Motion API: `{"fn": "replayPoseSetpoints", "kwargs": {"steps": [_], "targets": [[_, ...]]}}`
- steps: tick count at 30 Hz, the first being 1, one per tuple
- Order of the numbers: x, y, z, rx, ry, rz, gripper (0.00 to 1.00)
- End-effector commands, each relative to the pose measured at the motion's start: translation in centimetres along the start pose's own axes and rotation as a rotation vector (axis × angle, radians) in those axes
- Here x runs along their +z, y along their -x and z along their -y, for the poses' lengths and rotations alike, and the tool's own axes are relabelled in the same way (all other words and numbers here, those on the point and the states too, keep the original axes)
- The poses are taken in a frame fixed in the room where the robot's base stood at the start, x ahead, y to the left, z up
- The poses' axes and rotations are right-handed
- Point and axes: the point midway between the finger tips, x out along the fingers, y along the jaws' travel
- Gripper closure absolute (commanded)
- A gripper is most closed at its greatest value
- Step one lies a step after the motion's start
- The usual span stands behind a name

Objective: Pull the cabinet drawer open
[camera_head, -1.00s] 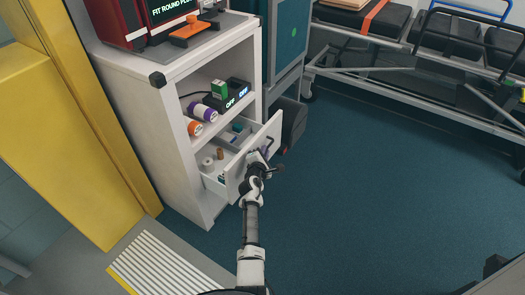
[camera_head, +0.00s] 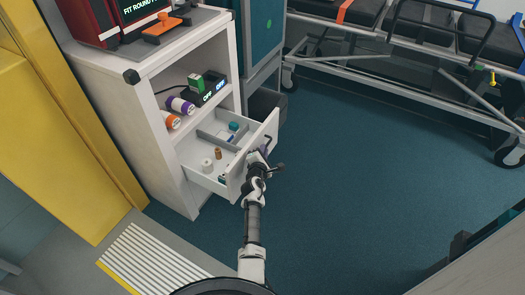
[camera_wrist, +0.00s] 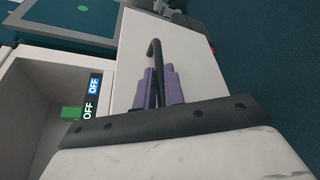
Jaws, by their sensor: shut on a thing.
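The white cabinet (camera_head: 105,115) stands at the left in the head view. Its drawer (camera_head: 262,143) is pulled well out, and its inside shows a divider and several small items. The drawer's dark bar handle (camera_wrist: 152,62) shows in the wrist view, on the white drawer front (camera_wrist: 195,50). My gripper (camera_head: 257,158) is at the drawer front. In the wrist view its purple finger pads (camera_wrist: 160,88) are closed around the handle. In the head view my wrist partly hides the handle and drawer front.
The open shelf above holds two rolls and a black box (camera_head: 210,92) with a green block on it. A wheeled stretcher (camera_head: 400,60) is at the back right. The blue floor (camera_head: 350,170) to the right is clear.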

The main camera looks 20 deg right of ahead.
Motion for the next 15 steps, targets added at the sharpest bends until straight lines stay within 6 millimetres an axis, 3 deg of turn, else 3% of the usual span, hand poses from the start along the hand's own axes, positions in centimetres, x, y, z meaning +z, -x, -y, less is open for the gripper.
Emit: {"fn": "replayPoseSetpoints", "kwargs": {"steps": [5, 6, 10, 15], "targets": [[-0.14, 0.03, 0.00, 0.000, 0.001, -0.002, 1.00], [-0.14, 0.03, 0.00, 0.000, 0.001, -0.002, 0.85], [-0.11, 0.02, 0.00, 0.000, 0.001, -0.002, 0.68], [-0.07, 0.01, -0.01, 0.000, 0.000, -0.001, 0.67]]}}
